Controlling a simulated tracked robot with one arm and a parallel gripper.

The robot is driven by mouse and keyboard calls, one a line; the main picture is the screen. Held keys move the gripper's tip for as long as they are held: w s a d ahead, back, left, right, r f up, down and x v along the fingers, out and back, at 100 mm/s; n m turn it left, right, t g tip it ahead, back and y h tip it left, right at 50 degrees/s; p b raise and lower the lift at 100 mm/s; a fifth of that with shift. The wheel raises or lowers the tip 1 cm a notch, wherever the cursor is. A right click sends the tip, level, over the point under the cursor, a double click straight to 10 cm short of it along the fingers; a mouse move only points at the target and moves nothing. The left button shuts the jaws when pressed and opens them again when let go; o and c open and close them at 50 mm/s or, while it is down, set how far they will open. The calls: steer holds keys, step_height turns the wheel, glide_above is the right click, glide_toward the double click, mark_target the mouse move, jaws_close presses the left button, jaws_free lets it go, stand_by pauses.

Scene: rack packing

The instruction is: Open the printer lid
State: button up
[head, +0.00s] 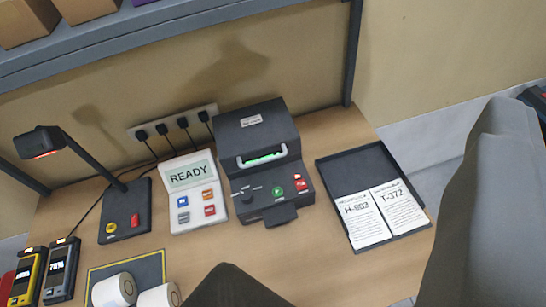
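The printer (262,160) is a dark box on the wooden table, near the middle of the head view. Its lid (255,122) has a small white label on top and looks shut. A pale handle-like bar frames a green-lit slot (263,158) on its front. Below are a black knob, a green button and a red switch. My gripper (362,183) shows as two grey finger shapes, one at the bottom and one at the right. They are wide apart, with nothing between them, nearer the camera than the printer.
A READY display panel (193,191) stands left of the printer, a scanner on a stand (125,210) farther left. A black tray (352,165) with two label cards lies right. Paper rolls (115,290) and handheld devices (62,268) are at lower left. A shelf (130,38) crosses above.

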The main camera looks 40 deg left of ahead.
steer(key=w+a+f+n+y+b, duration=0.1)
steer(key=w+a+f+n+b, duration=0.3)
steer(key=f, duration=0.4)
steer(key=w+a+f+n+t+y+b, duration=0.1)
steer(key=w+a+f+n+b, duration=0.15)
steer(key=a+f, duration=0.4)
steer(key=w+a+f+n+y+b, duration=0.1)
steer(key=w+a+f+n+b, duration=0.25)
steer(key=f, duration=0.65)
steer(key=s+a+f+n+t+y+b, duration=0.1)
steer(key=a+f+n+y+b, duration=0.35)
steer(key=f, duration=0.85)
steer(key=s+a+f+n+t+y+b, duration=0.1)
steer(key=a+f+n+b, duration=0.65)
steer(key=f, duration=0.55)
steer(key=p+x, duration=0.1)
steer(key=x, duration=0.3)
steer(key=p+x, duration=0.1)
steer(key=x, duration=0.3)
steer(key=p+x, duration=0.1)
steer(key=x, duration=0.3)
steer(key=shift+w+a+f+p, duration=0.1)
steer(key=shift+w+a+p, duration=0.05)
steer(key=shift+a+p, duration=0.25)
steer(key=shift+w+a+r, duration=0.25)
steer(key=shift+w, duration=0.35)
